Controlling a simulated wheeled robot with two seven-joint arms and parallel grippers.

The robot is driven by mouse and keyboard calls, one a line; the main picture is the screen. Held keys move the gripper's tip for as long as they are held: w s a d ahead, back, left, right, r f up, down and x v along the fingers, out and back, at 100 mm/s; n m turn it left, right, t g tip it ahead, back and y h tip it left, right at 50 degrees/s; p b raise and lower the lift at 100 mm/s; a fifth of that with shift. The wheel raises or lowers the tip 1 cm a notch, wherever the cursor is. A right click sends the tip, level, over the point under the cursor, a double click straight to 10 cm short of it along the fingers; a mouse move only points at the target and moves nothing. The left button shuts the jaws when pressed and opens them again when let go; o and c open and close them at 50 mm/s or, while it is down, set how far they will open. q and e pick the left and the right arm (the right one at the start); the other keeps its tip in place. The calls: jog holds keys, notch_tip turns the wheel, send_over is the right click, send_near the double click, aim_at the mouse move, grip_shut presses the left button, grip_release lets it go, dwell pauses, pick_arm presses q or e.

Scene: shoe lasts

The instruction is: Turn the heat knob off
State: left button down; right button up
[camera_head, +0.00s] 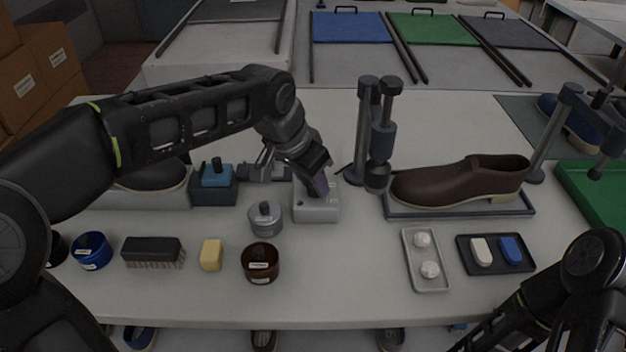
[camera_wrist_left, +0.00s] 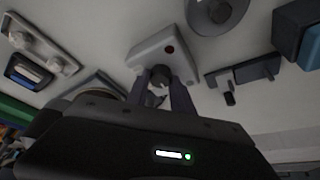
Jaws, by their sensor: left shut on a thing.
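The heat control box (camera_head: 316,211) is a light grey box on the table, left of the shoe stand. It also shows in the left wrist view (camera_wrist_left: 150,48), with a dark red spot on its face. The dark round heat knob (camera_wrist_left: 160,75) sits on the box between my left fingers. My left gripper (camera_head: 318,186) reaches down onto the box and is shut on the knob; in the head view its fingers hide the knob. The knob's pointer setting cannot be read. My right arm shows at the lower right of the head view, but its gripper is out of view.
A brown shoe (camera_head: 460,182) lies on a tray right of the box, beside a dark post (camera_head: 364,130). A grey tin (camera_head: 265,219), a brown jar (camera_head: 261,263), a yellow block (camera_head: 211,255) and a brush (camera_head: 152,251) stand to the left and front. The table in front of the box is clear.

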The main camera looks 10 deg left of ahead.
pick_arm(q)
jog(key=c, duration=1.1)
grip_release()
jog(key=shift+r, duration=0.1)
jog(key=v, duration=0.7)
jog(key=shift+r, duration=0.3)
jog(key=shift+s+a, duration=0.1)
